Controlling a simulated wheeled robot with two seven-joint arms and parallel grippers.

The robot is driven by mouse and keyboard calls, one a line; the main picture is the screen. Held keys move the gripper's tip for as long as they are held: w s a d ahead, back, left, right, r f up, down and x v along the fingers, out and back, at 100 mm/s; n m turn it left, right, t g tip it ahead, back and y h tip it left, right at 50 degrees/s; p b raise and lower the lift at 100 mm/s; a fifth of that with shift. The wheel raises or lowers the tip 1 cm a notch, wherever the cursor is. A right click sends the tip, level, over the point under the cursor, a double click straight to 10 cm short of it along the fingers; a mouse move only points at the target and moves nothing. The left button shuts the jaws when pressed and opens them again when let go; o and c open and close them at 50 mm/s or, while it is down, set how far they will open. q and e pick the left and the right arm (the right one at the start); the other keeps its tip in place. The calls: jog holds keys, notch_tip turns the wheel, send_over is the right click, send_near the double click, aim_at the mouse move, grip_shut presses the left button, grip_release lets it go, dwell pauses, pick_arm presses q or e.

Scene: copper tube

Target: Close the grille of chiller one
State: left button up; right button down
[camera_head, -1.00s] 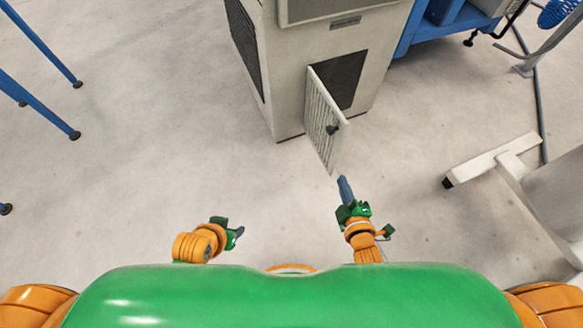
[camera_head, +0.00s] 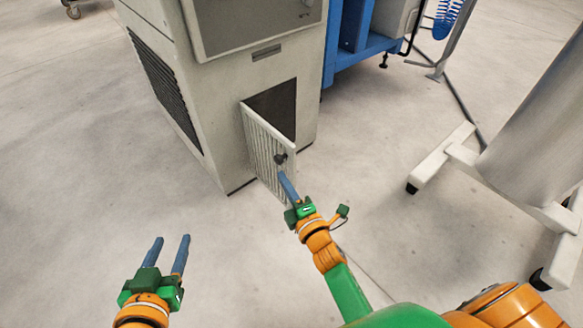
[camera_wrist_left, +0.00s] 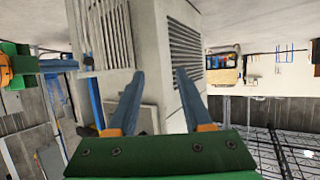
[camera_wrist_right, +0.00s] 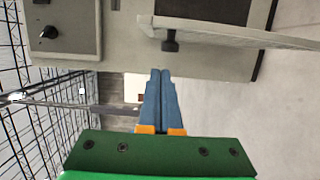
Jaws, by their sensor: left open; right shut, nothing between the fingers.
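The chiller (camera_head: 215,110) is a grey cabinet at the top centre of the head view. Its slatted grille (camera_head: 262,150) stands open, swung out from a dark opening (camera_head: 276,105). A dark knob (camera_head: 281,159) is on the grille's face. My right gripper (camera_head: 284,180) is shut and empty, its fingertips just below the knob; contact cannot be told. In the right wrist view, the knob (camera_wrist_right: 170,40) is a little beyond the fingertips (camera_wrist_right: 160,74). My left gripper (camera_head: 171,240) is open and empty, lower left, apart from the chiller. The grille also shows in the left wrist view (camera_wrist_left: 108,35).
A blue frame (camera_head: 355,50) stands behind the chiller on the right. A grey column on a white footed base (camera_head: 440,165) stands to the right. A cable lies on the floor near it. The floor left of the chiller is clear.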

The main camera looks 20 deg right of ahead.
aim_at(281, 157)
jog(key=w+d, duration=0.1)
jog(key=w, duration=0.1)
jog(key=w+d+b, duration=0.1)
jog(key=w, duration=0.1)
jog(key=shift+d+f, duration=0.1)
jog(key=shift+d, duration=0.1)
pick_arm(q)
notch_tip(281, 157, up, 10)
jog(key=w+d+t+h, duration=0.1)
jog(key=t, duration=0.4)
jog(key=shift+w+d+m+t+h, duration=0.3)
jog(key=shift+w+h, duration=0.05)
jog(key=shift+h, duration=0.05)
pick_arm(e)
jog(key=shift+w+d, duration=0.2)
jog(key=shift+d, duration=0.3)
pick_arm(q)
jog(key=shift+f, duration=0.1)
